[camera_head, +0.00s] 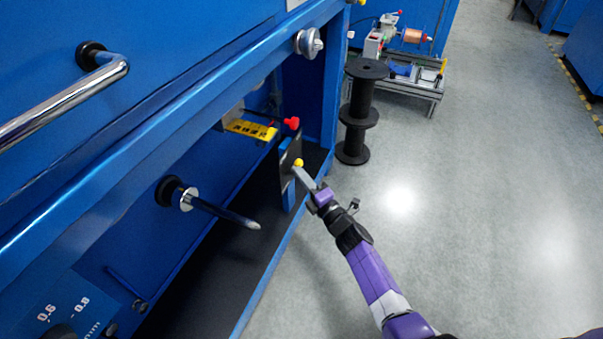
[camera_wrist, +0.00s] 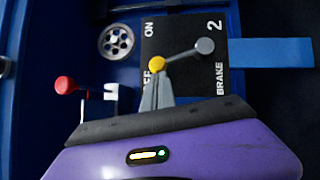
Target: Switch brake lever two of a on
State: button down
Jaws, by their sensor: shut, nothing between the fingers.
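The brake lever two (camera_wrist: 183,55) has a grey arm and a yellow knob, mounted on a black panel (camera_wrist: 180,25) marked BRAKE 2, ON and OFF. In the wrist view the yellow knob (camera_wrist: 157,63) lies beside the partly hidden OFF mark, and the ON mark is farther up. My gripper (camera_wrist: 157,80) is shut and empty, its fingertips right at the knob's lower edge; I cannot tell whether they touch. In the head view the yellow knob (camera_head: 299,163) sits at the tip of my gripper (camera_head: 299,169), with the panel (camera_head: 289,160) seen nearly edge-on.
A red-knobbed lever (camera_wrist: 66,85) stands left of the panel; its red knob (camera_head: 292,123) is behind it in the head view. A metal rod (camera_head: 225,213) sticks out of the blue machine. A black spool (camera_head: 356,115) stands on the floor. Floor to the right is clear.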

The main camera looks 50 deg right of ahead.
jog(key=w+d+r+m+g+y+p, duration=0.1)
jog(key=w+d+r+m+g+p, duration=0.2)
jog(key=p, duration=1.1)
jog(key=d+m+g, duration=0.1)
jog(key=d+m, duration=0.2)
jog(key=d, duration=0.2)
jog(key=shift+d+y, duration=0.2)
jog(key=shift+y, duration=0.1)
jog(key=shift+d+r, duration=0.1)
jog(key=shift+d, duration=0.05)
